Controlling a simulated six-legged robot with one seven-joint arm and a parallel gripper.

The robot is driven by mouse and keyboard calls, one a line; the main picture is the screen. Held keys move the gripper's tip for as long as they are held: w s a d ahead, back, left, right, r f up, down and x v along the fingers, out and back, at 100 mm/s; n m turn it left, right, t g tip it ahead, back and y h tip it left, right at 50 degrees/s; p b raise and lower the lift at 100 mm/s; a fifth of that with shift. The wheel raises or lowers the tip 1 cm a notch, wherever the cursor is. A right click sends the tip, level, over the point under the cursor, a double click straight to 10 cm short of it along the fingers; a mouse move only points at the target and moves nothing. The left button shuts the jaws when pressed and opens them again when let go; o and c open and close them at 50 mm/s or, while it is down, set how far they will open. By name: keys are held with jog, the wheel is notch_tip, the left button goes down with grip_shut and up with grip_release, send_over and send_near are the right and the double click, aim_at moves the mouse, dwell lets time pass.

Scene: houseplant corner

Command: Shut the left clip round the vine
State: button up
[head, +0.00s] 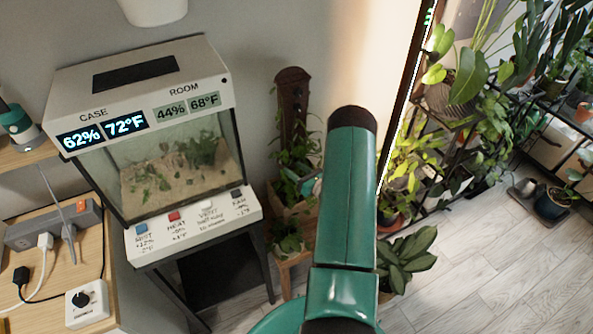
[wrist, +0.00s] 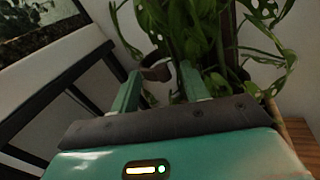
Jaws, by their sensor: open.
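In the wrist view, the two green fingers of my gripper (wrist: 161,80) stand apart, pointing at a leafy vine (wrist: 190,22) on a dark upright post. A dark brown curved piece (wrist: 157,70), which looks like a clip, sits between the fingertips in front of the stems. I cannot tell whether it touches the fingers or how far it goes round the vine. In the head view, the post (head: 293,105) and vine (head: 297,163) rise behind my arm. My arm hides most of the gripper there, and no clip can be made out.
A terrarium case (head: 180,165) on a black stand is left of the post. A wooden side table (head: 90,265) with a power strip (head: 52,226) is further left. A broad-leaved plant (head: 405,258) stands low on the right. Plant shelves line the right, with open floor (head: 470,275) before them.

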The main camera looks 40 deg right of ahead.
grip_shut()
jog(key=shift+d, duration=0.2)
jog(key=shift+w+d+n+g+y, duration=0.1)
jog(key=shift+d+n+g+y, duration=0.35)
jog(key=shift+d+n+y, duration=0.75)
jog(key=shift+w+d+n+g+y, duration=0.2)
jog(key=shift+n+g+y, duration=0.45)
jog(key=shift+y, duration=1)
jog(key=shift+w+d+n+g+y, duration=0.1)
jog(key=shift+d+n+g+y, duration=0.2)
jog(key=shift+d+n+y, duration=0.75)
jog(key=shift+a+r+y, duration=0.1)
jog(key=shift+a+y, duration=0.15)
jog(key=shift+y, duration=0.15)
grip_release()
